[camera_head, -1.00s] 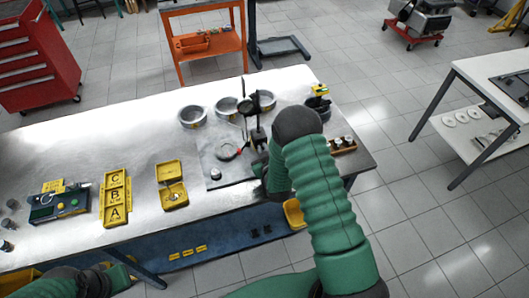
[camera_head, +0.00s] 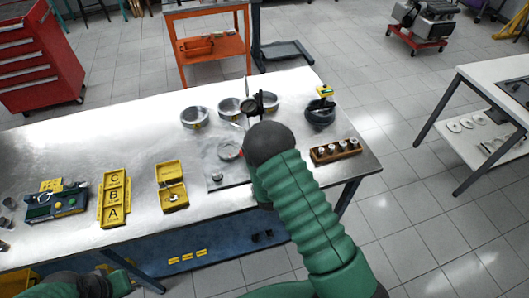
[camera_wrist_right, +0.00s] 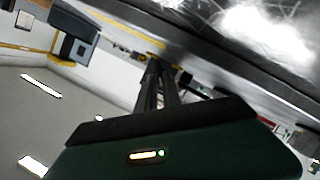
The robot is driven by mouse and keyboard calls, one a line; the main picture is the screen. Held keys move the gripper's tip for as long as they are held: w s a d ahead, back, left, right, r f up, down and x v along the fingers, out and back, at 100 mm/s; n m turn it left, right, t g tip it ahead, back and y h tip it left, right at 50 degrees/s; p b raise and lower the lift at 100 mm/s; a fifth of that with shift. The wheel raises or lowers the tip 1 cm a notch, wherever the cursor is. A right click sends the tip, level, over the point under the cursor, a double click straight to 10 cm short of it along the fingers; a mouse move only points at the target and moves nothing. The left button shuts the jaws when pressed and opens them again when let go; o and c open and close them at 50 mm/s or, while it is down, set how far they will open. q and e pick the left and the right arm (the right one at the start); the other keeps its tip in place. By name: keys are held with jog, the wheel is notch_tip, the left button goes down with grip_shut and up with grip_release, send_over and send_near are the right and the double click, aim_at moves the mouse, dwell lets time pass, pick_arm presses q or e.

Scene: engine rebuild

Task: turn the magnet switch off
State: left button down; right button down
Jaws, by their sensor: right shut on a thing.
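The magnet stand with its dial gauge (camera_head: 252,107) stands upright on the dark plate (camera_head: 214,165) on the bench. Its base and the magnet switch are hidden behind my right forearm in the head view. My right gripper is hidden there too, behind the dark wrist joint. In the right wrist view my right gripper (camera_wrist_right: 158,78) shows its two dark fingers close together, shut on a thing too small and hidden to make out.
Several metal rings (camera_head: 195,117) lie behind the plate. A black bowl-like part (camera_head: 320,112) and a wooden block with metal pieces (camera_head: 336,150) stand to the right. Yellow lettered trays (camera_head: 114,198), a yellow box (camera_head: 172,185) and a green tray (camera_head: 56,201) lie to the left.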

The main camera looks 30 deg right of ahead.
jog(key=shift+w+d+r, duration=0.1)
jog(key=shift+w+r, duration=0.05)
jog(key=shift+r, duration=0.05)
jog(key=c, duration=1.7)
grip_release()
jog(key=shift+w+d+f, duration=0.1)
jog(key=shift+w+f, duration=0.05)
jog(key=shift+f, duration=0.2)
pick_arm(q)
jog(key=shift+w+d, duration=0.2)
jog(key=shift+w, duration=0.05)
pick_arm(e)
jog(key=shift+s, duration=0.2)
